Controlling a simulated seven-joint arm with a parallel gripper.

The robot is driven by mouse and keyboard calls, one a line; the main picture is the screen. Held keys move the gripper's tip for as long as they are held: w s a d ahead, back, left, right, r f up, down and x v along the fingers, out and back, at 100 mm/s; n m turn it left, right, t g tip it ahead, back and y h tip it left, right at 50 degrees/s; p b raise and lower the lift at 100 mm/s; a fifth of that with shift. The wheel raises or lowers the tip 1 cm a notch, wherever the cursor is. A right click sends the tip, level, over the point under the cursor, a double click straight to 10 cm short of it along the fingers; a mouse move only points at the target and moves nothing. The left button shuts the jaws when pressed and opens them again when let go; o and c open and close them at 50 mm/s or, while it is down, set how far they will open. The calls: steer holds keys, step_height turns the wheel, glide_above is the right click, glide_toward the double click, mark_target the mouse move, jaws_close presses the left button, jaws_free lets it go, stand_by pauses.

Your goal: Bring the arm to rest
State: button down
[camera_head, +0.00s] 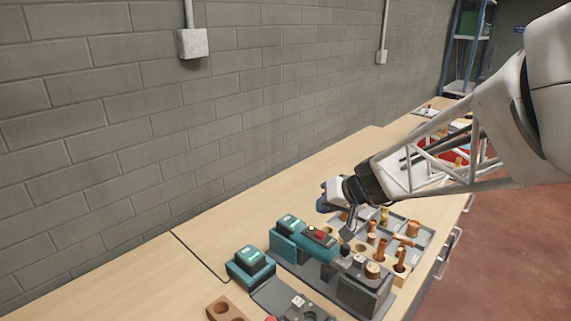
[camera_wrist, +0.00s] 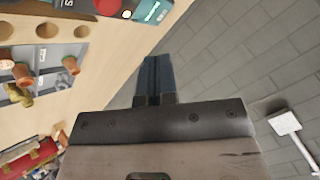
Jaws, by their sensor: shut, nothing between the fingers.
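My arm reaches in from the right in the head view. The fingertips are small and partly dark in the head view.
A block wall (camera_head: 120,130) runs behind the bench. The bench's left part is clear.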

steer(key=shift+r, duration=0.15)
steer(key=shift+s+r, duration=0.2)
steer(key=shift+s, duration=0.25)
steer(key=s+d+r+g+h, duration=0.1)
steer(key=s+d+h, duration=0.2)
steer(key=s, duration=1)
steer(key=s+d+r+m+g+h, duration=0.1)
steer(key=s+d+g+h, duration=0.1)
steer(key=s, duration=1.1)
steer(key=shift+s+d+r+h, duration=0.2)
steer(key=shift+d+h, duration=0.4)
steer(key=shift+h, duration=0.6)
